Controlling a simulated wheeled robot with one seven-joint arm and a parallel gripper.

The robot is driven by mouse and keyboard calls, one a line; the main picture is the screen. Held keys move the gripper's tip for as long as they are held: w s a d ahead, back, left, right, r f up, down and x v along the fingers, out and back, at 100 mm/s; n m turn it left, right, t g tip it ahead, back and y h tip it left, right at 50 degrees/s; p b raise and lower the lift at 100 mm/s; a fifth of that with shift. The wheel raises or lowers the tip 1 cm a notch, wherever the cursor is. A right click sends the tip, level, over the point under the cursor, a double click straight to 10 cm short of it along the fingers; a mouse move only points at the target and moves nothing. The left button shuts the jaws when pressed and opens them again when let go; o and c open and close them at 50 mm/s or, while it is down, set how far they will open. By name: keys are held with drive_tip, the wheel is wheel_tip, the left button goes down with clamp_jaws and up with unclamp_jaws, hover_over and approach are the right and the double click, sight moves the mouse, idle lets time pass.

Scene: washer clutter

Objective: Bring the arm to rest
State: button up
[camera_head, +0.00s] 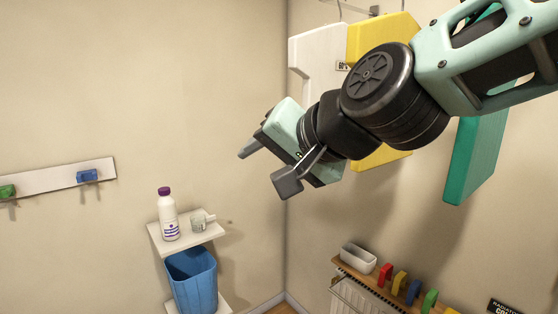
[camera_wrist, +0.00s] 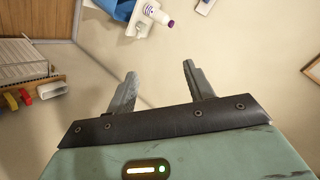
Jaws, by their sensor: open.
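My gripper (camera_head: 264,167) is raised in the air near the room corner in the head view, pointing down and to the left. Its two fingers are spread apart with nothing between them. In the wrist view the two fingers (camera_wrist: 161,88) stand apart, with bare wall behind them. My arm comes in from the upper right of the head view.
White, yellow (camera_head: 386,157) and green (camera_head: 474,150) boards hang behind my arm. A bottle (camera_head: 169,216) and a cup (camera_head: 198,223) stand on a small shelf above a blue bin (camera_head: 191,281). A radiator shelf holds a white container (camera_head: 357,258) and coloured blocks. The left wall has a peg rail (camera_head: 50,179).

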drive_tip(key=s+d+f+n+g+h, duration=0.3)
drive_tip(key=s+d+f+n+g, duration=0.1)
drive_tip(key=s+d+f, duration=0.4)
drive_tip(key=s+d+f+n+g+h, duration=0.4)
drive_tip(key=s+d+f, duration=0.3)
drive_tip(key=s+f, duration=0.5)
drive_tip(key=shift+s+d+f+n+g+b, duration=0.2)
drive_tip(key=shift+d+f+n+g+b, duration=0.25)
drive_tip(key=shift+f+n, duration=0.35)
drive_tip(key=shift+a, duration=0.1)
